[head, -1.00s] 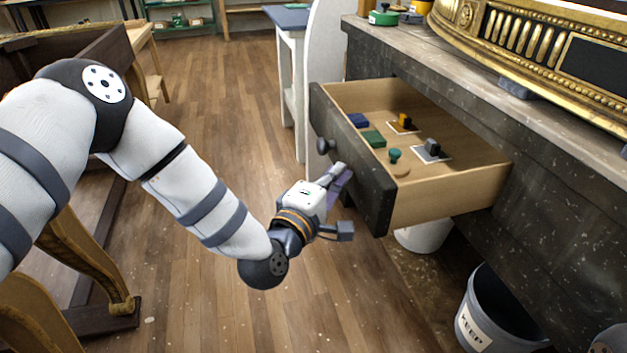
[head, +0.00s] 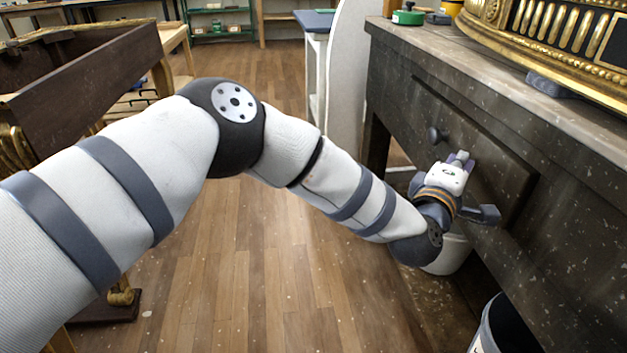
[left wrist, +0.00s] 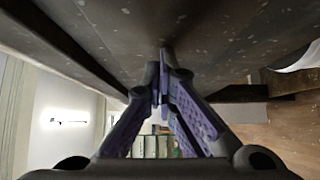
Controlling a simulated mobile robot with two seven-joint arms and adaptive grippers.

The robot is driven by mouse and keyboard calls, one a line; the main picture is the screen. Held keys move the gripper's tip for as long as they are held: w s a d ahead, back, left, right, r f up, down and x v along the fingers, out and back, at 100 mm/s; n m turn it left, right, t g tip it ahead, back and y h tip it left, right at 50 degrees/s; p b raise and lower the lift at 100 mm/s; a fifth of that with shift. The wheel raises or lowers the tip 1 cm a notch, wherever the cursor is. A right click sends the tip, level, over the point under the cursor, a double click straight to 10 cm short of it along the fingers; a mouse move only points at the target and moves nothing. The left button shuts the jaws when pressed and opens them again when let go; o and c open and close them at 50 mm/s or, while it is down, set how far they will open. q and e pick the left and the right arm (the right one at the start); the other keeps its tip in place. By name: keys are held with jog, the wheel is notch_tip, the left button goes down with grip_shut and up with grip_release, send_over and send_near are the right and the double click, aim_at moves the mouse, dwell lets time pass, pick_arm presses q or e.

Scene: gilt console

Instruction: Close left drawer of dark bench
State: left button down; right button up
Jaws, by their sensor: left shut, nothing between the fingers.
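The dark bench (head: 560,150) runs along the right of the head view. Its left drawer (head: 490,165) sits in the bench with its dark front about level with the bench face, and no inside shows. A round dark knob (head: 434,135) is on the drawer front. My left gripper (head: 463,160) is at the drawer front, right of and below the knob, with its fingertips at or very near the wood. In the left wrist view its purple-padded fingers (left wrist: 163,85) are together and hold nothing. My right gripper is not in view.
The gilt piece (head: 550,40) stands on the bench top, with a green tin (head: 408,17) at its far end. A white bucket (head: 450,257) and a grey bucket (head: 500,330) are under the bench. The wooden floor (head: 270,270) left of the bench is mostly clear.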

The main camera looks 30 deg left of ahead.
pick_arm(q)
jog(key=shift+w+d+r, duration=0.1)
jog(key=shift+w+d, duration=0.3)
jog(key=shift+d, duration=0.2)
jog(key=shift+r, duration=0.15)
